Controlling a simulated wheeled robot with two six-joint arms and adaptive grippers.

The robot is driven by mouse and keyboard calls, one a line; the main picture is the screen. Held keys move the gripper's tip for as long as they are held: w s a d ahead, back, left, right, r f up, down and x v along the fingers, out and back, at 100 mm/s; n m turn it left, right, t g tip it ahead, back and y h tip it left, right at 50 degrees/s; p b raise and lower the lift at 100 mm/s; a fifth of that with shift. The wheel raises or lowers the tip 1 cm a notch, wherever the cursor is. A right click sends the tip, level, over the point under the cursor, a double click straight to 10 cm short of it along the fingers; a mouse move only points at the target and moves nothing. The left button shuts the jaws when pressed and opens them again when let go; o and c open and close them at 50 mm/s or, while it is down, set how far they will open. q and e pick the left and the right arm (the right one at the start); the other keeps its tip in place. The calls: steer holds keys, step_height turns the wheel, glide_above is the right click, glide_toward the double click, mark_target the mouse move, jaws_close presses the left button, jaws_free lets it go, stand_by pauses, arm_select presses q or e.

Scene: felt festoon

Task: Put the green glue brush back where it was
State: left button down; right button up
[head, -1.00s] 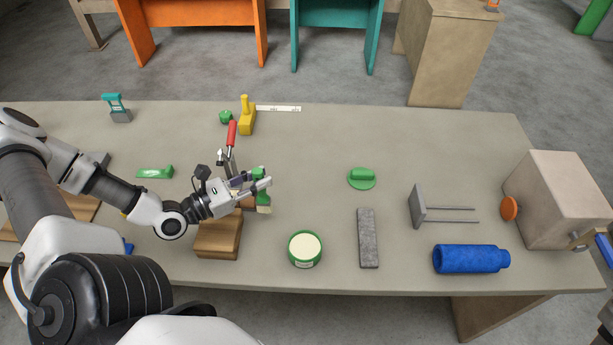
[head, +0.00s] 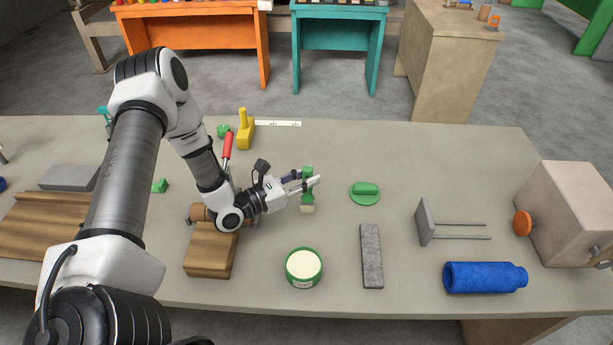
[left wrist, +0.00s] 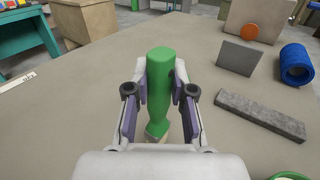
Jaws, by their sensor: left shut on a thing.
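The green glue brush (head: 308,173) is upright in my left gripper (head: 304,186), its pale bristles pointing down above the table. In the left wrist view the green handle (left wrist: 160,85) stands between the two fingers of the left gripper (left wrist: 160,100), which are shut on it. A round green glue pot (head: 303,281) with a cream top stands on the table in front of the brush, apart from it. My right gripper is not in view.
A green round lid-like piece with a grip (head: 365,193) lies right of the brush. A grey bar (head: 371,256), a grey plate with two rods (head: 424,222) and a blue cylinder (head: 484,277) lie further right. A wooden block (head: 210,251) is left of the pot.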

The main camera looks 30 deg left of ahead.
arm_select(q)
steer(key=c, duration=1.4)
jaws_free()
steer(key=shift+s+f, duration=0.1)
steer(key=o, duration=0.4)
